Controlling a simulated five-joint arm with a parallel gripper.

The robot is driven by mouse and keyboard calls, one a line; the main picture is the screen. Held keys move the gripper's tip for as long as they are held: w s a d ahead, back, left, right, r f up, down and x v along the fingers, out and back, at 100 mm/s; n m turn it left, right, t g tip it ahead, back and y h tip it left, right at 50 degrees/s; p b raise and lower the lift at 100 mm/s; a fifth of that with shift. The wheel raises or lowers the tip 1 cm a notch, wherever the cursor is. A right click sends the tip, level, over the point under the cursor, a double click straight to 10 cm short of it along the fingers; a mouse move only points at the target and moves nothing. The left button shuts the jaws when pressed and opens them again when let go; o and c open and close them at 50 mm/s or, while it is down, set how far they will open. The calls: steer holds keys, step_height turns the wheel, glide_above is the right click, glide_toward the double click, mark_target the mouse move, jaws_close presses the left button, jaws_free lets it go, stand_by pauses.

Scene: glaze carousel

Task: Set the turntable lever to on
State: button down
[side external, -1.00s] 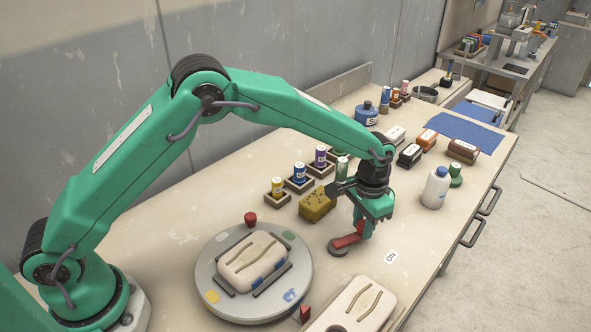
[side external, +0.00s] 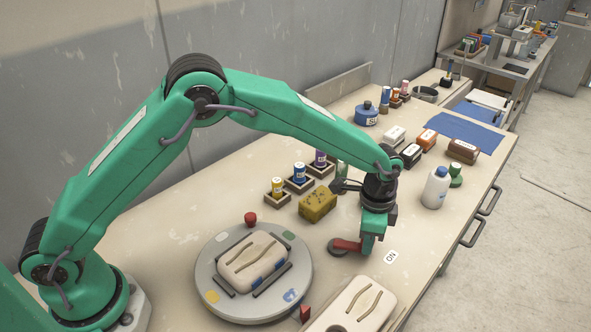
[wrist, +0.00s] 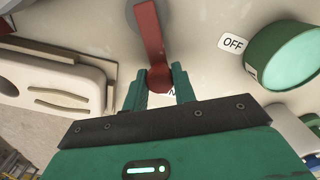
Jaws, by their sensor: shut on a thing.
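The red turntable lever (side external: 346,245) sits on a round grey pivot on the bench, right of the grey turntable (side external: 210,265) in the side view. It points right, roughly toward the ON label (side external: 390,256), with a gap between its tip and the label. My gripper (side external: 366,248) is low over the bench, shut on the lever's outer end. In the wrist view the lever (wrist: 149,35) runs down from its pivot, and its end is between my fingers (wrist: 158,77). The OFF label (wrist: 233,43) lies to the right there; I cannot find it in the side view.
A cream mould (side external: 252,258) sits on the turntable, with a red knob (side external: 250,217) behind it. Another pale mould (side external: 350,308) stands at the front. A yellow sponge (side external: 317,206) and a white bottle (side external: 436,187) are nearby. A green cylinder (wrist: 292,56) shows in the wrist view.

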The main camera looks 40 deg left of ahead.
stand_by(0.3)
steer(key=c, duration=1.1)
jaws_free()
steer(key=shift+r, duration=0.2)
steer(key=shift+r, duration=3.75)
